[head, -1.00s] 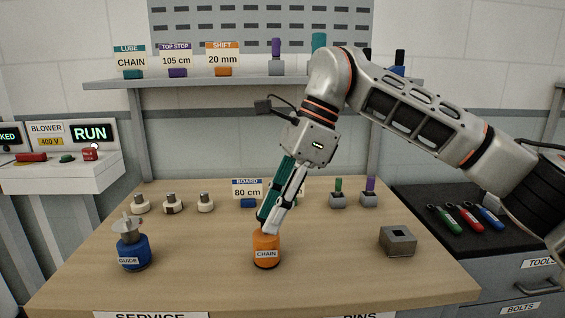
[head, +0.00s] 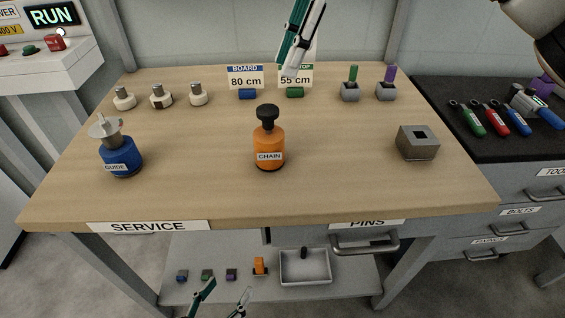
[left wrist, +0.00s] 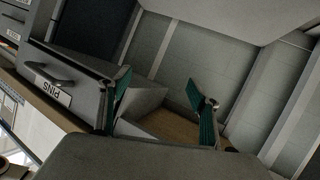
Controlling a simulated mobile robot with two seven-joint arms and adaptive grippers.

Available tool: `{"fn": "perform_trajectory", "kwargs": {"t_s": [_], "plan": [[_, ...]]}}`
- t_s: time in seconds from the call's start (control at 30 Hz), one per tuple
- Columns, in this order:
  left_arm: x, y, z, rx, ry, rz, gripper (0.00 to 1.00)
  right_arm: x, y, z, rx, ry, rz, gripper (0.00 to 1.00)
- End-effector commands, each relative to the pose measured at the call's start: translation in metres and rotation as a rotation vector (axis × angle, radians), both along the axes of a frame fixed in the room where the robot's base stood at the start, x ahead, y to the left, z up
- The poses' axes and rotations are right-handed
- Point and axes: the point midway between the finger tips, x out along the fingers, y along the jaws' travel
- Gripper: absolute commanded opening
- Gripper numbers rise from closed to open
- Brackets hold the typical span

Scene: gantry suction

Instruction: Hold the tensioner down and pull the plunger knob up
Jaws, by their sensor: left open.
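No label reads tensioner or plunger. An orange bottle-shaped body labelled CHAIN (head: 268,146) stands upright mid-table, with a black knob (head: 267,113) on top. My right gripper (head: 286,70) hangs above the table's back, behind and apart from the knob; its fingers overlap in view, so its opening is unclear. My left gripper (head: 230,284) is open and empty, low in front of the lower shelf; it also shows in the left wrist view (left wrist: 160,84). A small orange piece (head: 259,266) sits on that shelf beyond it.
A blue GUIDE pot (head: 121,158) stands left on the table, a grey socket block (head: 418,143) right. Several small pieces and two signs line the back. A PINS drawer (head: 365,240) hangs under the front edge; a grey tray (head: 305,268) sits on the lower shelf.

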Motion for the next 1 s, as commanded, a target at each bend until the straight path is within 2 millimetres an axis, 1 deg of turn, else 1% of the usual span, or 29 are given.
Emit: {"fn": "perform_trajectory", "kwargs": {"t_s": [0.03, 0.07, 0.1, 0.17, 0.2, 0.27, 0.3, 0.37, 0.4, 0.47, 0.5, 0.53, 0.63, 0.7, 0.77, 0.8, 0.9, 1.0], "plan": [[0.008, -0.021, 0.019, -0.1, -0.022, -0.012, 0.62, 0.0, 0.0, 0.0, 0.0, 0.0, 0.0, 0.28], [0.011, -0.032, 0.03, -0.16, -0.03, -0.021, 0.62, 0.0, 0.0, 0.0, 0.0, 0.0, 0.0, 0.28], [0.014, -0.048, 0.045, -0.246, -0.036, -0.031, 0.62, 0.0, 0.0, 0.0, 0.0, 0.0, 0.0, 0.28], [0.018, -0.07, 0.069, -0.379, -0.043, -0.05, 0.62, 0.0, 0.0, 0.0, 0.0, 0.0, 0.0, 0.28], [0.019, -0.085, 0.085, -0.469, -0.043, -0.066, 0.62, 0.0, 0.0, 0.0, 0.0, 0.0, 0.0, 0.28], [0.019, -0.105, 0.11, -0.612, -0.035, -0.094, 0.62, 0.0, 0.0, 0.0, 0.0, 0.0, 0.0, 0.28], [0.018, -0.119, 0.127, -0.711, -0.023, -0.116, 0.62, 0.0, 0.0, 0.0, 0.0, 0.0, 0.0, 0.28], [0.014, -0.137, 0.153, -0.864, 0.006, -0.153, 0.62, 0.0, 0.0, 0.0, 0.0, 0.0, 0.0, 0.28], [0.01, -0.149, 0.171, -0.972, 0.033, -0.181, 0.62, 0.0, 0.0, 0.0, 0.0, 0.0, 0.0, 0.28], [0.003, -0.165, 0.197, -1.14, 0.088, -0.227, 0.62, 0.0, 0.0, 0.0, 0.0, 0.0, 0.0, 0.28], [-0.002, -0.173, 0.214, -1.252, 0.133, -0.256, 0.62, 0.0, 0.0, 0.0, 0.0, 0.0, 0.0, 0.28], [-0.006, -0.178, 0.226, -1.332, 0.167, -0.276, 0.62, 0.0, 0.0, 0.0, 0.0, 0.0, 0.0, 0.28], [-0.011, -0.187, 0.261, -1.59, 0.274, -0.325, 0.62, 0.0, 0.0, 0.0, 0.0, 0.0, 0.0, 0.28], [-0.008, -0.187, 0.281, -1.743, 0.321, -0.336, 0.62, 0.0, 0.0, 0.0, 0.0, 0.0, 0.0, 0.28], [-0.003, -0.183, 0.296, -1.859, 0.338, -0.337, 0.62, 0.0, 0.0, 0.0, 0.0, 0.0, 0.0, 0.28], [0.003, -0.179, 0.305, -1.93, 0.341, -0.332, 0.62, 0.0, 0.0, 0.0, 0.0, 0.0, 0.0, 0.28], [0.019, -0.168, 0.323, -2.092, 0.321, -0.303, 0.62, 0.0, 0.0, 0.0, 0.0, 0.0, 0.0, 0.28], [0.036, -0.153, 0.337, -2.24, 0.281, -0.256, 0.62, 0.0, 0.0, 0.0, 0.0, 0.0, 0.0, 0.28]]}}
